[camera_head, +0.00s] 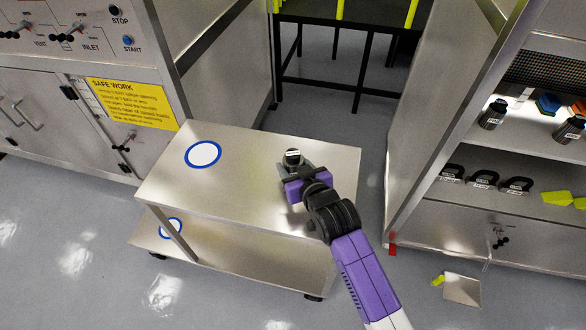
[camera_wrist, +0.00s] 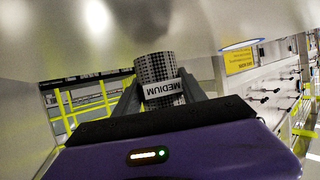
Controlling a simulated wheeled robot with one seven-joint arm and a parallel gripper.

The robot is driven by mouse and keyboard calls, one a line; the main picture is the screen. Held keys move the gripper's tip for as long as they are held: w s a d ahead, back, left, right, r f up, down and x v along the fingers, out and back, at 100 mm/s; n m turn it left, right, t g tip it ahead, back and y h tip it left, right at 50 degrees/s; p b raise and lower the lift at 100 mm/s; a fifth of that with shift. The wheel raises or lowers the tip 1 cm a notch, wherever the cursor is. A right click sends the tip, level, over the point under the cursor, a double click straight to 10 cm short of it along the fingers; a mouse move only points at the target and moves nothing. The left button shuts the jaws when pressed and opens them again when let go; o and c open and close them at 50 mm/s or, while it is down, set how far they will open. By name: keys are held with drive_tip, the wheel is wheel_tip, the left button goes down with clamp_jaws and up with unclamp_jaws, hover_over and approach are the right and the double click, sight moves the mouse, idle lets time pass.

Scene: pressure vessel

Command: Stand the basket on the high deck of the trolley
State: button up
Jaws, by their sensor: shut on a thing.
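The basket (camera_wrist: 160,78) is a small mesh cylinder with a white label reading MEDIUM, upside down in the wrist view. My gripper (camera_wrist: 160,92) is shut on it, one finger on each side. In the head view the basket (camera_head: 292,157) shows only its dark top, and my gripper (camera_head: 292,172) hides much of it. Both are over the right part of the high deck (camera_head: 245,175) of the trolley. I cannot tell whether the basket touches the deck. A blue-edged white disc (camera_head: 203,154) marks the high deck to the left of the basket.
A second blue-edged disc (camera_head: 171,228) is on the low deck (camera_head: 255,262). A control cabinet with a yellow sign (camera_head: 132,103) stands at left. A black-legged table (camera_head: 340,72) is behind. The high deck is otherwise clear.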

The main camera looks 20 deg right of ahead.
drive_tip(key=shift+f, duration=0.65)
drive_tip(key=shift+f, duration=0.15)
drive_tip(key=o, duration=1.5)
drive_tip(key=shift+r, duration=0.2)
drive_tip(key=v, duration=1.2)
drive_tip(key=shift+f, duration=0.1)
